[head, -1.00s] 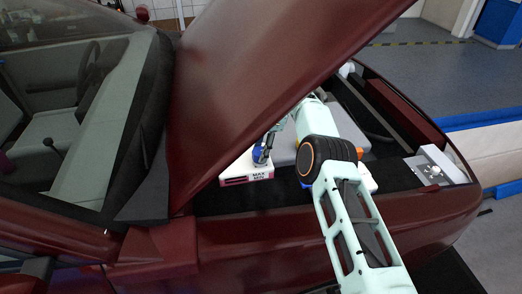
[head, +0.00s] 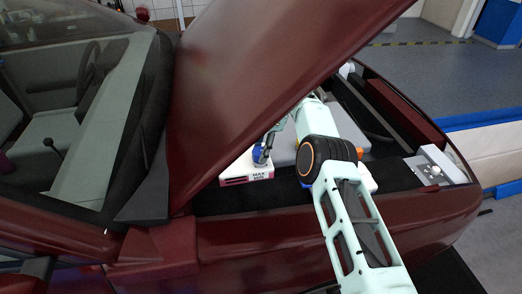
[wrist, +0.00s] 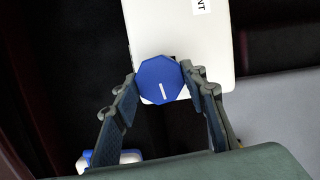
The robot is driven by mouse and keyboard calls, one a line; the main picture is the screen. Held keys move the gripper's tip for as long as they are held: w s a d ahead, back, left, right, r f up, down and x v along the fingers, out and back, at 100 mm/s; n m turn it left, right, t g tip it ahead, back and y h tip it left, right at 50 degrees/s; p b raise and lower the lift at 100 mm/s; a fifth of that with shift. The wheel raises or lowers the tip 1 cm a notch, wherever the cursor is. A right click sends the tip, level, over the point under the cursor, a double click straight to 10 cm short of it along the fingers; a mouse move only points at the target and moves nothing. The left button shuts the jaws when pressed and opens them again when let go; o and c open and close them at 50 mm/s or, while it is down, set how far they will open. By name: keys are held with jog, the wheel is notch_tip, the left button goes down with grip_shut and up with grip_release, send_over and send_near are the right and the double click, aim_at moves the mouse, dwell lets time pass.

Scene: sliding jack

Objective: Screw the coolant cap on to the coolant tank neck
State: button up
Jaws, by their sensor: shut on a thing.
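The coolant cap (wrist: 160,79) is blue and many-sided with a white line on top. My gripper (wrist: 161,84) is shut on it, one finger on each side. The coolant tank (wrist: 191,32) is a white box below the cap, with part of a label at its edge. In the head view the tank (head: 236,171) carries MAX and MIN marks, and the cap (head: 260,154) is over its top, in my gripper (head: 266,149). The tank neck is hidden under the cap, so I cannot tell how far the cap is seated.
The raised dark red hood (head: 260,70) slants close above my arm. A grey engine cover (head: 284,152) lies right of the tank. A white box with a knob (head: 434,167) sits at the bay's right end. A blue and white thing (wrist: 108,160) shows low in the wrist view.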

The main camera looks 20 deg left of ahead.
jog(key=shift+c, duration=1.1)
jog(key=o, duration=1.5)
jog(key=shift+c, duration=0.2)
jog(key=shift+m, duration=0.6)
jog(key=shift+s+m+t+y, duration=0.1)
jog(key=shift+m+t+y, duration=0.25)
jog(key=shift+m, duration=1.05)
jog(key=shift+a+n, duration=0.1)
jog(key=shift+n, duration=1.6)
jog(key=shift+n+g, duration=0.3)
jog(key=shift+g, duration=0.15)
jog(key=shift+r+m, duration=0.1)
jog(key=shift+m, duration=0.5)
